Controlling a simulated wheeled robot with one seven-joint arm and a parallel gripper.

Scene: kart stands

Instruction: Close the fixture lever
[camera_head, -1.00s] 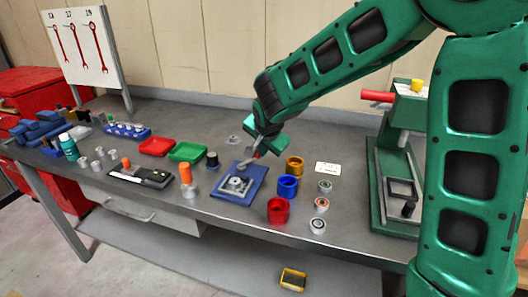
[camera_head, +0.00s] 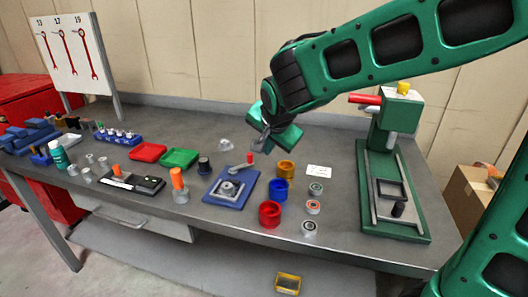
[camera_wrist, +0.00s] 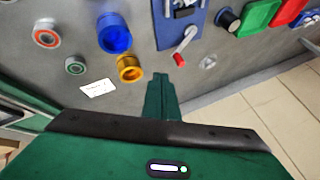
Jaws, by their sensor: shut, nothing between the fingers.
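The fixture is a blue plate (camera_head: 213,197) with a grey metal part (camera_head: 228,188) on top, standing on the bench; the plate shows at the top of the wrist view (camera_wrist: 168,35). In the wrist view the lever (camera_wrist: 185,45) runs off the plate's edge, red end towards my gripper. My gripper (camera_head: 261,146) is shut and empty, just above and right of the red grip. A gap shows between them in the wrist view (camera_wrist: 161,77). Whether the lever is fully upright is unclear.
Yellow (camera_head: 285,170), blue (camera_head: 278,190) and red (camera_head: 270,214) cups stand close right of the fixture. A green press (camera_head: 393,165) stands farther right. Green (camera_head: 180,158) and red (camera_head: 148,152) trays lie left. The bench behind the fixture is mostly clear.

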